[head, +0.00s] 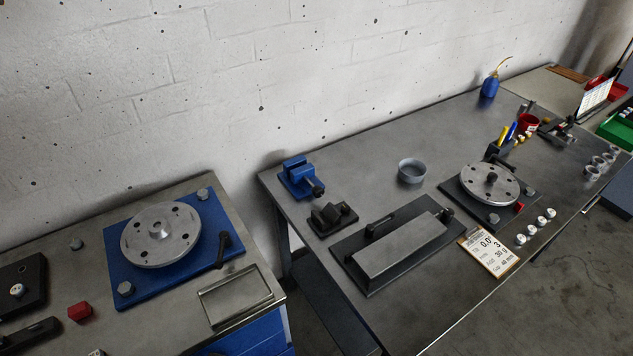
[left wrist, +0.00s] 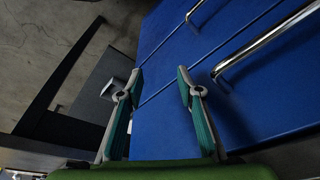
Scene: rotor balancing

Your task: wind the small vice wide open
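A small blue vice (head: 296,180) stands at the back left corner of the right-hand bench, near the wall. Its dark screw end points toward the front right. The gap between its jaws is too small to make out. My left gripper (left wrist: 159,72) shows only in the left wrist view, with its two teal-padded fingers apart and nothing between them. It is in front of a blue cabinet front (left wrist: 230,60) with chrome handles, away from the vice. My right gripper is in neither view.
A black block-like fixture (head: 332,218) sits just in front of the vice. A long grey block on a dark plate (head: 400,245), a grey ring-shaped dish (head: 411,171) and a rotor (head: 489,184) stand further right. A gap separates this bench from the left bench, which holds another rotor (head: 160,234).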

